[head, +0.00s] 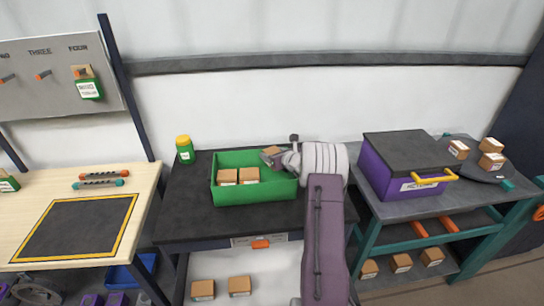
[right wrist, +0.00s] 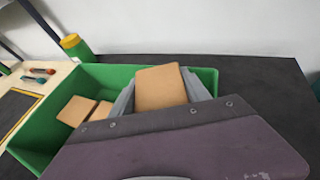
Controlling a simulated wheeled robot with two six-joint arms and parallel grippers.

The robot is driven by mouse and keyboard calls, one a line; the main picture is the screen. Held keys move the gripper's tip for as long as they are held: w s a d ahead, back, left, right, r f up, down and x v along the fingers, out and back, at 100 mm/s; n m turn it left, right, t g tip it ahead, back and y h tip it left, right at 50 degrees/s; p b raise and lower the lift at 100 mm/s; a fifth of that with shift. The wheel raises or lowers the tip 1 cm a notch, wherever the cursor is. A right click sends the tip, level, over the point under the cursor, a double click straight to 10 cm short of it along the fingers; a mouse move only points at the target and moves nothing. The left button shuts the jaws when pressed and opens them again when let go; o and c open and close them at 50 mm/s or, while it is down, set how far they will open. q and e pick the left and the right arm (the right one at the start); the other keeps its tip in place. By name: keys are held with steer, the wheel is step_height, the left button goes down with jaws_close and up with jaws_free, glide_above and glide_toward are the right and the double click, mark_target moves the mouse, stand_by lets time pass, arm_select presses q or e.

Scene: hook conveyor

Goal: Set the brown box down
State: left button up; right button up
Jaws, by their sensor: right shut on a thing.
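A brown box (right wrist: 160,88) is held between the fingers of my right gripper (right wrist: 162,97), which is shut on it. In the head view the right gripper (head: 276,157) is over the right end of the green bin (head: 255,193), and the held box (head: 271,151) shows only in part. Two other brown boxes (head: 228,176) sit side by side in the bin's left and middle part. The bin stands on a dark table. I cannot tell whether the held box touches the bin floor. My left gripper is not in view.
A green jar with a yellow lid (head: 185,150) stands left of the bin. A purple case with a dark lid (head: 403,165) is on the right table, with several small boxes beyond it. A wooden table with a black mat (head: 80,225) is at left.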

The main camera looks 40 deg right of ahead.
steer(key=shift+w+d+f, duration=0.1)
steer(key=shift+f, duration=0.4)
steer(key=shift+f+b, duration=0.55)
steer(key=shift+b, duration=0.3)
steer(key=o, duration=1.1)
steer(key=shift+o, duration=0.2)
